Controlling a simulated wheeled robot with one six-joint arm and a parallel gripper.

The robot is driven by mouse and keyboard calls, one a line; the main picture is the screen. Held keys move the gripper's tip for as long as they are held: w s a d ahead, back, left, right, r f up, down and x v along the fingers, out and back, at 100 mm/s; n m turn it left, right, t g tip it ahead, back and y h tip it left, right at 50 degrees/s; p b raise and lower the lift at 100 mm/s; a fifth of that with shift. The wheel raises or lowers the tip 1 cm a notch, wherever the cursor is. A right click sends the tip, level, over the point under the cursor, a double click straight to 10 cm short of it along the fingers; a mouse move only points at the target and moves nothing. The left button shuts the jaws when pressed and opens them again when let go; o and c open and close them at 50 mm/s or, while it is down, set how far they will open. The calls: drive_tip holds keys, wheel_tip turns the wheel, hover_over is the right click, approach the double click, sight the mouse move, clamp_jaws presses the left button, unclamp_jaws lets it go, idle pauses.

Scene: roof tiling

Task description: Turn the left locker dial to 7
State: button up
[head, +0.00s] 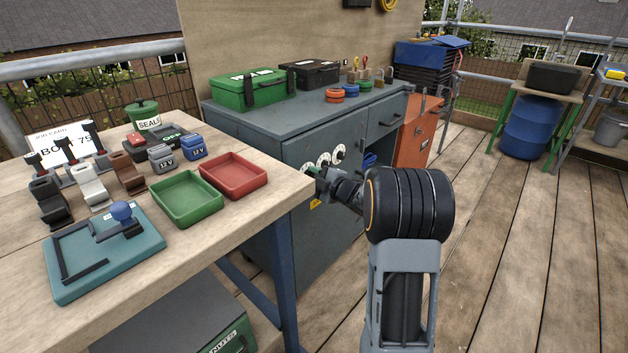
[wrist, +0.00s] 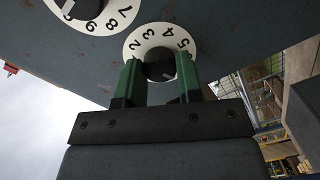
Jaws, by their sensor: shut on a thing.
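The locker (head: 330,205) is a blue-grey cabinet with a row of white dials on its front. In the head view my gripper (head: 313,171) is at the leftmost dial (head: 307,165) and partly covers it. In the wrist view my gripper (wrist: 159,78) has its two green fingers shut on the black knob (wrist: 160,68) of the left dial (wrist: 143,41). The digits 2, 3, 4 and 5 show around it, turned over. The rest of its ring is hidden, and I cannot tell which digit the knob points to. A neighbouring dial (wrist: 112,17) shows 7, 8 and 9.
A workbench (head: 250,208) with a green tray (head: 186,198), a red tray (head: 233,175) and a job card (head: 62,145) stands close left of my gripper. A green case (head: 248,90) lies on the locker top. The deck to the right (head: 510,240) is clear.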

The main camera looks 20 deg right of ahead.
idle(0.4)
drive_tip(key=o, duration=0.9)
drive_tip(key=p+v, duration=0.3)
drive_tip(key=v, duration=1.1)
drive_tip(key=shift+f, duration=0.15)
drive_tip(key=shift+w, duration=0.1)
drive_tip(key=a+r+m+g+h+p, duration=0.2)
drive_tip(key=r+m+h+p, duration=0.3)
drive_tip(key=r+p, duration=0.55)
drive_tip(key=a+r+m+g+h+p, duration=0.2)
drive_tip(key=r+m+h+p, duration=0.35)
drive_tip(key=r+p, duration=0.5)
drive_tip(key=s+a+r+m+g+y+p, duration=0.1)
drive_tip(key=s+a+r+m+g+p, duration=0.1)
drive_tip(key=s+a+r+p, duration=0.2)
drive_tip(key=s+a+r+m+g+y+p, duration=0.1)
drive_tip(key=s+a+r+m+g+p, duration=0.1)
drive_tip(key=s, duration=0.5)
drive_tip(key=s+a+r+m+g+y+p, duration=0.1)
drive_tip(key=s+a+r+m+g+p, duration=0.2)
drive_tip(key=s+a+r+g+p, duration=0.1)
drive_tip(key=shift+s+a+r+y+p, duration=0.1)
drive_tip(key=shift+s+a+r+p, duration=0.2)
drive_tip(key=shift+s+a, duration=0.25)
drive_tip(key=shift+s+a+r+y+p, duration=0.15)
drive_tip(key=shift+s+a+r+p, duration=0.15)
drive_tip(key=shift+a, duration=0.4)
drive_tip(key=shift+s+a+r+y+p, duration=0.1)
drive_tip(key=shift+s+a+r+p, duration=0.2)
drive_tip(key=shift+s+a, duration=0.3)
